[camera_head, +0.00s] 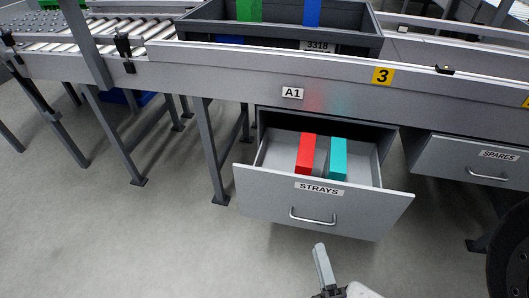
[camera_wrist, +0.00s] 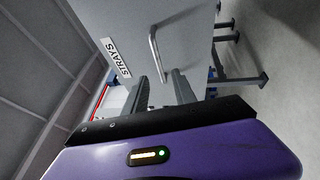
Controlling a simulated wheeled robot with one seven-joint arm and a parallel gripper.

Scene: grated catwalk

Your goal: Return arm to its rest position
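My gripper (camera_head: 323,262) shows at the bottom of the head view, just below the open STRAYS drawer (camera_head: 270,200) in the picture. Only one finger shows clearly there. In the wrist view both fingers of my gripper (camera_wrist: 163,84) stand apart with a gap between them and nothing held. The drawer handle (camera_head: 313,217) also shows in the wrist view (camera_wrist: 154,45), beyond the fingertips. In the picture the gripper looks clear of the handle; the exact distance cannot be told. The rest of my arm is mostly out of view.
The pulled-out drawer holds a red block (camera_head: 306,156) and a teal block (camera_head: 337,160). The SPARES drawer (camera_head: 475,162) to its right is shut. A grey bin (camera_head: 280,35) stands on the conveyor above. Grey legs (camera_head: 210,150) stand at left. Floor (camera_head: 150,240) at front left is clear.

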